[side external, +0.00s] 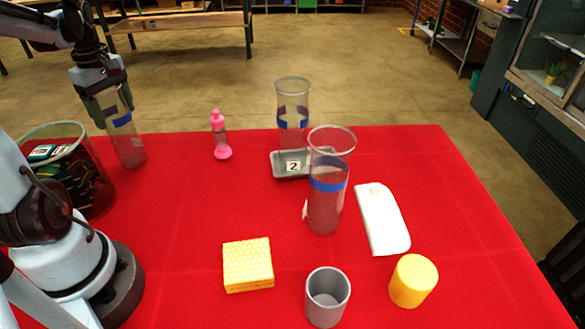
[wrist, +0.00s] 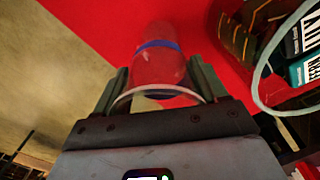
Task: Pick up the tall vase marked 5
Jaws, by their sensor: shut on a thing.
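My gripper (side external: 112,104) is at the back left of the red table, shut on a tall clear vase (side external: 127,145) with a blue band. In the wrist view the vase (wrist: 160,68) sits between the two fingers (wrist: 160,90), gripped near its rim. No number shows on it in either view. I cannot tell whether its base touches the table. Another tall vase (side external: 327,205) with a blue band stands upright mid-table; its whitish tag is edge-on and unreadable.
A glass bin (side external: 95,160) of dark packets stands close right of the gripper in the wrist view. A pink bottle (side external: 221,140), yellow patterned box (side external: 248,265), grey cup (side external: 327,297), yellow cylinder (side external: 413,281) and white flat case (side external: 382,218) stand apart. The table's right side is clear.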

